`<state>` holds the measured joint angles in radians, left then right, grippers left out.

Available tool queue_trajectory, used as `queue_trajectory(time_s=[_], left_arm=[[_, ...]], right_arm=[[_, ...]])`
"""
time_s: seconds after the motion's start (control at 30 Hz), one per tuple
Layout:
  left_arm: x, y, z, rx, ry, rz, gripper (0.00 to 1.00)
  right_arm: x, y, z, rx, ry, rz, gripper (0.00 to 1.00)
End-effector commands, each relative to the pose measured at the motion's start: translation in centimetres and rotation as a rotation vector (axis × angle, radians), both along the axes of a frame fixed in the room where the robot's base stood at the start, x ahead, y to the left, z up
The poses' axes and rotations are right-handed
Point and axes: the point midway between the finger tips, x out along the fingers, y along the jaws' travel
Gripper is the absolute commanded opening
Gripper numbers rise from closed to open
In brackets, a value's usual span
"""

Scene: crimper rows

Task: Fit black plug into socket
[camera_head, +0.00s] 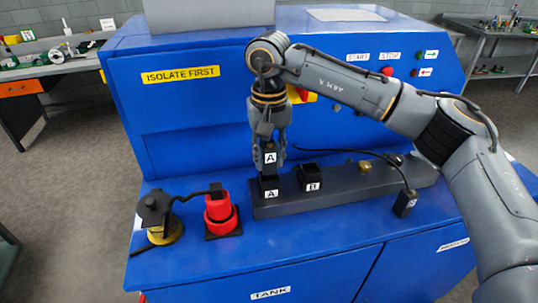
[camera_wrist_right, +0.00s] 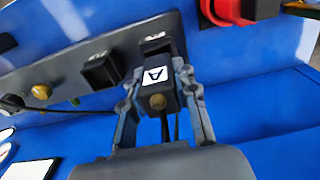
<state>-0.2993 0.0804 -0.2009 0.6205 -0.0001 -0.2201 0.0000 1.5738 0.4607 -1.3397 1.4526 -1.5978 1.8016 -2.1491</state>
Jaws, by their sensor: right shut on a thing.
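The black plug with a white A label (camera_head: 270,157) is held upright between the fingers of my right gripper (camera_head: 270,148). It also shows in the right wrist view (camera_wrist_right: 155,78), with a round brass-coloured spot on its near end. Directly below it is the black socket labelled A (camera_head: 269,188) on a dark grey bar. The plug's lower end is at the socket's mouth; I cannot tell whether it is just above or partly in. In the wrist view the plug partly hides socket A (camera_wrist_right: 155,43). My left gripper is not in view.
Socket B (camera_head: 308,178) and brass fittings (camera_head: 365,166) are on the grey bar (camera_head: 340,190). A second black plug (camera_head: 405,204) with a cable stands at right. A red connector (camera_head: 221,213) and a black-and-yellow one (camera_head: 158,214) stand left. The blue front strip is clear.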

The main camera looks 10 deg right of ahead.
Motion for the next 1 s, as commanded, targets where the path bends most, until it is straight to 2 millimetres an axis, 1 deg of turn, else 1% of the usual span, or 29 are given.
queue_trajectory(time_s=[0.43,1.0], left_arm=[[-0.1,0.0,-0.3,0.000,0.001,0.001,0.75],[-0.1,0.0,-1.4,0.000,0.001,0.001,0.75]], right_arm=[[0.0,0.0,0.0,0.001,0.000,0.000,0.00],[0.0,0.0,-1.5,0.000,0.000,0.000,0.00]])
